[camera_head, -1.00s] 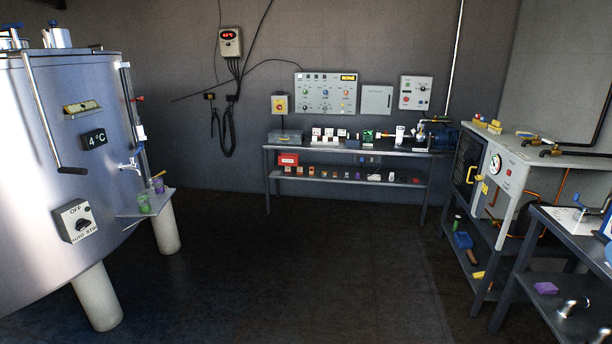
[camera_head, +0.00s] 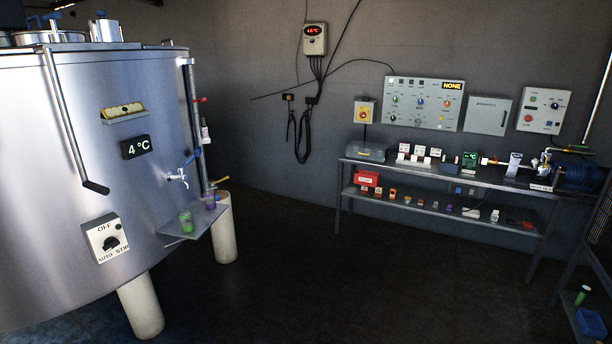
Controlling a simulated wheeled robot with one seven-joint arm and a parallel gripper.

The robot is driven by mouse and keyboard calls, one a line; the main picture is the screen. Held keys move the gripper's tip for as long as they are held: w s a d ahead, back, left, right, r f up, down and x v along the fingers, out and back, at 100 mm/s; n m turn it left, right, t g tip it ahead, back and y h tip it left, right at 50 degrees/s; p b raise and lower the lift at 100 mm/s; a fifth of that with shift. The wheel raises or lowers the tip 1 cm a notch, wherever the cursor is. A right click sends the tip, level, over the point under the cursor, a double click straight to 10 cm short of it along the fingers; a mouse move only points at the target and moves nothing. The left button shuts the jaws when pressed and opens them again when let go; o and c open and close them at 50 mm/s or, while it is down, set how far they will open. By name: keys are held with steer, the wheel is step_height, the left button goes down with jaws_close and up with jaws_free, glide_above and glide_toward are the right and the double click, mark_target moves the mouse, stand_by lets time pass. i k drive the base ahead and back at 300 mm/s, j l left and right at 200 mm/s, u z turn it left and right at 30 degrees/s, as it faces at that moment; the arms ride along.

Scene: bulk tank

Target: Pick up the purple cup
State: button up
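A small purple cup (camera_head: 210,203) stands on the small grey shelf (camera_head: 190,238) fixed to the side of the steel tank, under the tap (camera_head: 179,178). A green cup (camera_head: 186,222) stands on the same shelf, to the left of the purple one and nearer to me. Both cups look upright. The purple cup is small and its details are hard to make out. My gripper is not in view.
The steel tank (camera_head: 90,180) fills the left side, on pale legs (camera_head: 141,305). A two-level bench (camera_head: 450,175) with many small items stands along the back wall. A dark rack stands at right. The dark floor (camera_head: 330,290) between is clear.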

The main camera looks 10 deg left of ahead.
mark_target(210, 200)
steer(key=i+u, duration=0.5)
steer(key=i+l+u, duration=0.1)
steer(key=i+u, duration=0.2)
steer(key=u, duration=0.2)
steer(key=i+l+u, duration=0.35)
steer(key=u, duration=0.15)
steer(key=i+l+u, duration=0.15)
steer(key=i+l, duration=0.15)
steer(key=i, duration=0.35)
steer(key=i+l+u, duration=0.1)
steer(key=i+l, duration=0.3)
steer(key=i, duration=0.2)
steer(key=i+l+u, duration=0.15)
steer(key=i+l, duration=0.3)
steer(key=i, duration=0.2)
